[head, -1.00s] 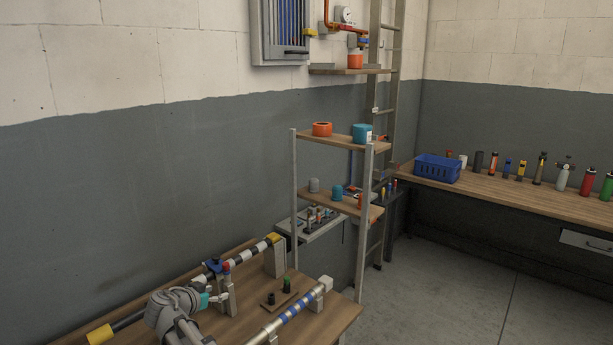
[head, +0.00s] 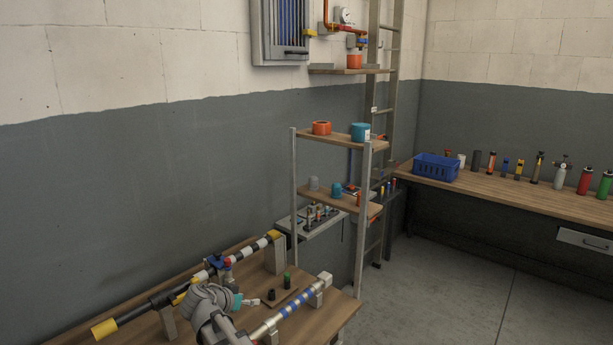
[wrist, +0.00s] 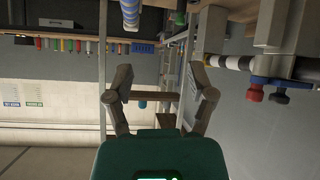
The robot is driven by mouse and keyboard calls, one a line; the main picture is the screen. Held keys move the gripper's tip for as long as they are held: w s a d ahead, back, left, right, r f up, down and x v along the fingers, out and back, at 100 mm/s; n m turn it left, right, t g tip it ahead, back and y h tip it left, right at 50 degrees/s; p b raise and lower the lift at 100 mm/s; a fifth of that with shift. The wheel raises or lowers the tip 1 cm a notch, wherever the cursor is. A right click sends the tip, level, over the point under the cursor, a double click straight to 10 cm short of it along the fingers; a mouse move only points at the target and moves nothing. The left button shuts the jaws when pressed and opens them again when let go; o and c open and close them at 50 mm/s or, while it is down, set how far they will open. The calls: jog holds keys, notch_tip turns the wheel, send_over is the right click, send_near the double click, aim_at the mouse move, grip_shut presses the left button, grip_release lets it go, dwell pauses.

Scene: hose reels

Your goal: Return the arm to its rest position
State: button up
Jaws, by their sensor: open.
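My gripper (head: 254,301) is in the head view over the wooden workbench (head: 334,318), between the dark banded pipe and the silver pipe with blue bands. In the wrist view, which looks upside down, my gripper (wrist: 161,92) has its two fingers spread wide with nothing between them. My grey arm hides part of the bench and of both pipes.
The dark pipe (head: 133,313) carries a blue and red valve (head: 220,262). The silver pipe (head: 296,308) is to the right. A green-topped peg (head: 287,279) stands near the gripper. A shelf rack (head: 342,200) stands behind. Floor at right is clear.

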jog(key=s+d+f+n+g+y, duration=0.1)
jog(key=s+d, duration=0.4)
jog(key=d, duration=0.6)
jog(key=s+d+f+n+g+y, duration=0.2)
jog(key=s+d+f+g+y, duration=0.1)
jog(key=d, duration=0.8)
jog(key=s+d+f+n+g+y, duration=0.1)
jog(key=s+d+f+g, duration=0.3)
jog(key=s+d, duration=0.5)
jog(key=d+g+y, duration=0.1)
jog(key=d, duration=0.2)
jog(key=shift+s+n, duration=0.15)
jog(key=shift+n, duration=0.25)
